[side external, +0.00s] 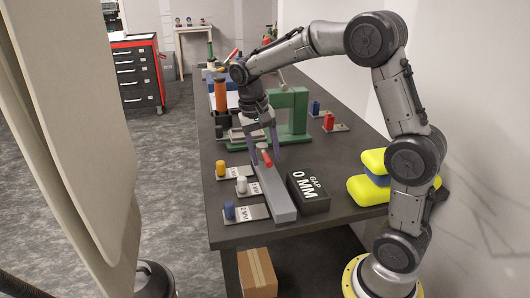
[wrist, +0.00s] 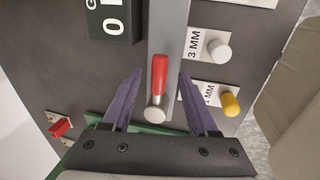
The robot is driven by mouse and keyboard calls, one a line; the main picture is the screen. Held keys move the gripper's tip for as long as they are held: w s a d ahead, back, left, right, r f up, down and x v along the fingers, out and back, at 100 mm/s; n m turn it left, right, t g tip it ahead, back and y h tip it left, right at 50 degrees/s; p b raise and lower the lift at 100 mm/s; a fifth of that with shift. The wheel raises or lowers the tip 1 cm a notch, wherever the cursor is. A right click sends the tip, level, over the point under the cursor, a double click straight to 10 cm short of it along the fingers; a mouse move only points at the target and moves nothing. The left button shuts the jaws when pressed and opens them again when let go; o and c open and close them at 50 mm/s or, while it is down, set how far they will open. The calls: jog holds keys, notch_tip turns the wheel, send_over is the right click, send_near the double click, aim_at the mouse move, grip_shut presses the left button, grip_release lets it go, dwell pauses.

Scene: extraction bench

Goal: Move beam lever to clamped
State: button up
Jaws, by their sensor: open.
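The beam lever (wrist: 158,82) has a red handle and a round silver pivot. It sits on a long grey beam (wrist: 172,25), its handle lying roughly along the beam in the wrist view. In the side view the red lever (side external: 266,158) shows on the same beam (side external: 275,195). My gripper (wrist: 158,80) is open, its purple fingers on either side of the beam and the lever, with nothing held. In the side view my gripper (side external: 265,158) points down over the lever. Whether the fingers touch the beam cannot be told.
A black box reading "GAP 0 MM" (side external: 308,190) stands right of the beam. Blue (side external: 229,210), white (side external: 241,185) and yellow (side external: 220,168) pegs on labelled plates stand to its left. A green frame (side external: 292,112) is behind. Yellow-and-blue blocks (side external: 368,190) lie at the right edge.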

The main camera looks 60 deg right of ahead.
notch_tip(320, 180, up, 14)
jog(key=w+a, duration=0.1)
jog(key=a, duration=0.1)
jog(key=shift+w+f, duration=0.2)
jog(key=shift+w, duration=0.2)
